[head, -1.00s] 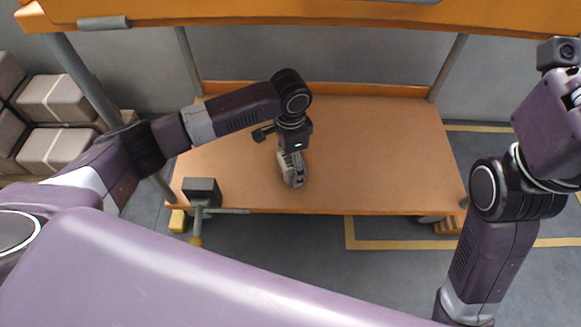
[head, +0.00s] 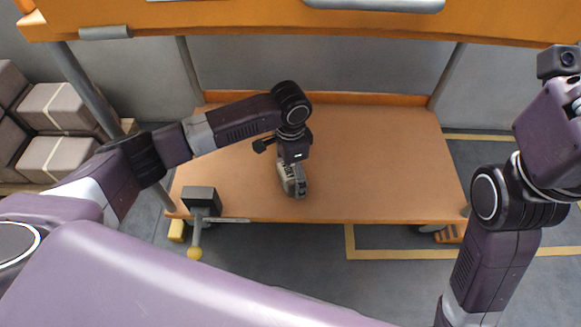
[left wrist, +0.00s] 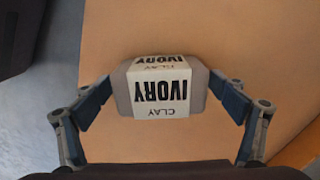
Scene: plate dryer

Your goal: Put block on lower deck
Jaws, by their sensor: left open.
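The block is a grey clay block (left wrist: 160,86) with a white label reading "CLAY IVORY". It rests on the orange-brown lower deck (head: 380,165), near the front edge and left of the middle. My left gripper (left wrist: 162,88) is open over the block, with one finger on each side and narrow gaps beside the block near the tips. In the head view the left gripper (head: 291,183) points down at the deck, and its wrist hides part of the block. My right arm is at the right edge; its gripper is out of view.
The orange upper deck (head: 230,22) spans the top of the head view, above the lower one, with grey posts (head: 447,78) between them. Wrapped bales (head: 55,108) are stacked at left. The deck's right half is clear.

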